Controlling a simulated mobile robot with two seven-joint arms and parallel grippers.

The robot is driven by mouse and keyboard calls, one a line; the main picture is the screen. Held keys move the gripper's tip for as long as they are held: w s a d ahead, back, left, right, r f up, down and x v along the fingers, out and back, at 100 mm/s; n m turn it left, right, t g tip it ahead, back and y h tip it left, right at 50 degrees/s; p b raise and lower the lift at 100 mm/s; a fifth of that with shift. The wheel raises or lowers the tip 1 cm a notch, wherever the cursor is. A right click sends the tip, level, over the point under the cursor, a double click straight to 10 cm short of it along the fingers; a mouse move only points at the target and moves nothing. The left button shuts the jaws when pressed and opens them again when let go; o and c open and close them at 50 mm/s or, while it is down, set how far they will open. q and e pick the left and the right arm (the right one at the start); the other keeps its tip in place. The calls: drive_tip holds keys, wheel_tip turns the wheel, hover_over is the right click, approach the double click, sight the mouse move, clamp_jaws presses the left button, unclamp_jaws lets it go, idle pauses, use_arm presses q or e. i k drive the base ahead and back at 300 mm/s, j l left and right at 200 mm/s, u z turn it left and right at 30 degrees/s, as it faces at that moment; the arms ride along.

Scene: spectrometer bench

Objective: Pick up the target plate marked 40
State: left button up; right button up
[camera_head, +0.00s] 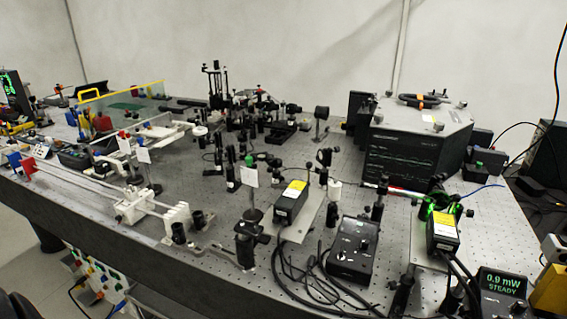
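No number 40 can be read on any plate at this size. A small white plate (250,177) stands upright on a dark post near the middle of the bench. Another small white plate (143,155) stands further left, beside the white rail assembly, with a further pale plate (124,145) close behind it. I cannot tell which of these, if any, is the target plate. Neither of my grippers is in view.
The perforated bench (330,200) is crowded with posts and optics. A large grey-topped instrument (418,140) stands back right. A black control box (353,248) and loose cables lie in front. A power meter (503,284) at lower right reads 0.9 mW STEADY.

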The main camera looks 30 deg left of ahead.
sight(142, 151)
drive_tip(key=u, duration=0.85)
drive_tip(key=i+j+z, duration=0.2)
drive_tip(key=j, duration=0.45)
drive_tip(key=k, duration=0.1)
